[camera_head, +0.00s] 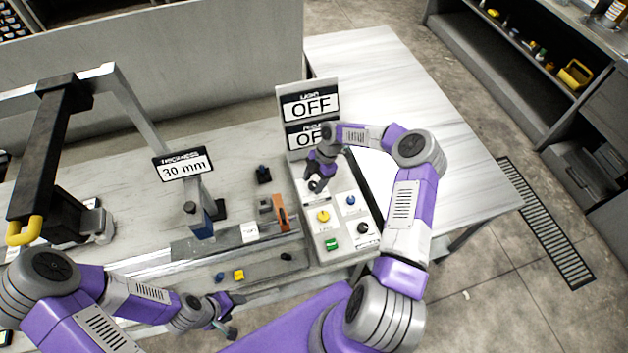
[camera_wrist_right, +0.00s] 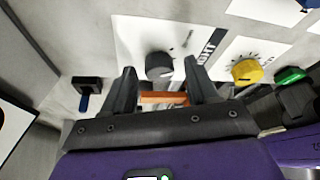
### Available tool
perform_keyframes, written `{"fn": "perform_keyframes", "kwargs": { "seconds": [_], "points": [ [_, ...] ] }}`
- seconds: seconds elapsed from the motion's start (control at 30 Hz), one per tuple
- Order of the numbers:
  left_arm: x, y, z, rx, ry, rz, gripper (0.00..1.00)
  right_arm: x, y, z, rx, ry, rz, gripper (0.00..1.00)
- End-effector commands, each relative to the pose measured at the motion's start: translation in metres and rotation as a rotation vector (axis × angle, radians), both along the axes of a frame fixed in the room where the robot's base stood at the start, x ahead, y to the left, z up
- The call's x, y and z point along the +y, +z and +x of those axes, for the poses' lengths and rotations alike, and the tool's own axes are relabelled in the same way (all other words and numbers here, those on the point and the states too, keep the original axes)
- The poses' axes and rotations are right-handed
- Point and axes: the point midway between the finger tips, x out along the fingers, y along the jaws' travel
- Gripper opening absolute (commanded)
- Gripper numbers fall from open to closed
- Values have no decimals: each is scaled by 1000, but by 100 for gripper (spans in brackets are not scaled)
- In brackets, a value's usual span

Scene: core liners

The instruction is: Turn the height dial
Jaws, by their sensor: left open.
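A white control panel (camera_head: 340,222) carries several knobs and a green button (camera_head: 332,244). My right gripper (camera_head: 314,186) is over the panel's upper left part, fingers apart and empty. In the right wrist view, a black dial (camera_wrist_right: 159,66) with tick marks lies just beyond and between the fingertips (camera_wrist_right: 160,78); no contact shows. Its label is only partly readable, so I cannot confirm it is the height dial. A yellow dial (camera_wrist_right: 246,70) is to its right; it also shows in the head view (camera_head: 323,216). My left gripper (camera_head: 228,312) is open, low over the bench's front edge.
Two signs reading OFF (camera_head: 310,106) stand behind the panel, the lower partly hidden by my right arm. A 30 mm sign (camera_head: 184,165) stands over the machine at left. An orange part (camera_head: 281,212) lies left of the panel. The white table (camera_head: 450,160) at right is clear.

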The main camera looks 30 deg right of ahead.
Motion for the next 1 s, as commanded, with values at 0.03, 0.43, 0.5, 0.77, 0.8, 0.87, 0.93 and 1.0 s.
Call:
{"fn": "perform_keyframes", "kwargs": {
  "seconds": [0.03,0.43,0.5,0.77,0.8,0.87,0.93,1.0],
  "points": [
    [0,0,0,0,0,0,59,0,0,0,0,0,0,52],
    [0,-1,0,0,0,0,59,0,0,0,0,-4,0,2],
    [0,-4,0,0,0,0,59,0,0,0,-2,-30,-1,2],
    [0,-27,0,0,0,0,59,0,-2,-2,-2,-296,-3,2],
    [0,-30,0,0,0,0,59,0,-2,-2,-1,-335,-3,2],
    [0,-32,0,0,0,0,59,0,-1,-2,-2,-383,-2,2],
    [0,-33,0,0,0,0,59,0,-1,-2,-2,-420,-1,2],
    [0,-33,0,0,0,0,59,0,0,-2,-1,-437,0,2]
  ]
}}
